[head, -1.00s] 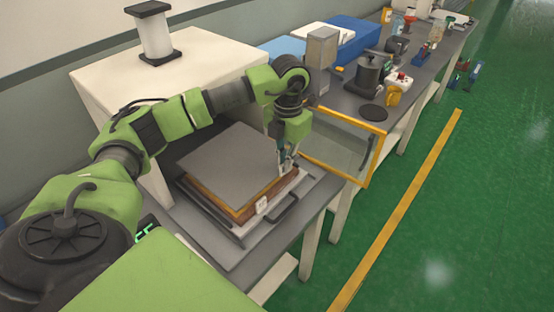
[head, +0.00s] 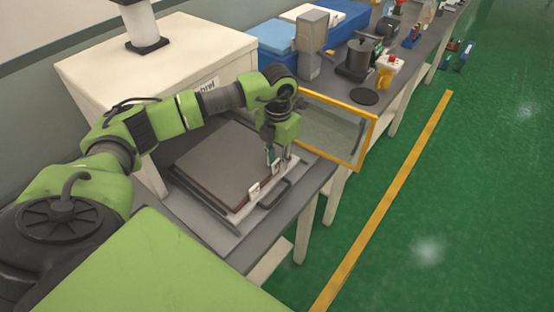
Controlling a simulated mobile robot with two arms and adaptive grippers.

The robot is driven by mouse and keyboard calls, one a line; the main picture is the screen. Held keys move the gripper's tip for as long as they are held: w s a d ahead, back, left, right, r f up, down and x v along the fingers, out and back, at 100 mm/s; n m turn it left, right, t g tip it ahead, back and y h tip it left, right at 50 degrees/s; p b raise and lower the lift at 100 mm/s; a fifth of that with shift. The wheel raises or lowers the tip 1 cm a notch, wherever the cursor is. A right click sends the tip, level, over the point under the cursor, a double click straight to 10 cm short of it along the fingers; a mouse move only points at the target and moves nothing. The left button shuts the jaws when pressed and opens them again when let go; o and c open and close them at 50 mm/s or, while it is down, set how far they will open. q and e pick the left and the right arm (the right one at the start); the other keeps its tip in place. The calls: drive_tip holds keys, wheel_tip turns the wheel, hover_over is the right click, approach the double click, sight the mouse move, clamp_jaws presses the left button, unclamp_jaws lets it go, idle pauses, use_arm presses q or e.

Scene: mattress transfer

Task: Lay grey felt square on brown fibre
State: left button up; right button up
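A grey-brown square sheet (head: 222,160) lies flat as the top layer of a stack in the shallow metal tray (head: 238,226). A thin brown edge shows beneath its front side; I cannot clearly part the grey felt from the brown fibre there. My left gripper (head: 279,160) points down at the right corner of the stack, close to the sheet's edge. Its two fingers look apart, with a gap between them. The fingertips partly hide that corner. My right gripper is not in view.
A large cream box-shaped machine (head: 150,60) stands behind the tray. A yellow-framed glass door (head: 335,130) stands open to the right. A dark handle (head: 274,193) sits at the tray's front right. Several tools and blue boxes fill the bench beyond.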

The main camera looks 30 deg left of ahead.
use_arm(q)
drive_tip(key=shift+r, duration=0.5)
wheel_tip(320, 180, up, 11)
drive_tip(key=b, duration=0.3)
drive_tip(key=shift+r, duration=0.15)
drive_tip(key=shift+d, duration=0.15)
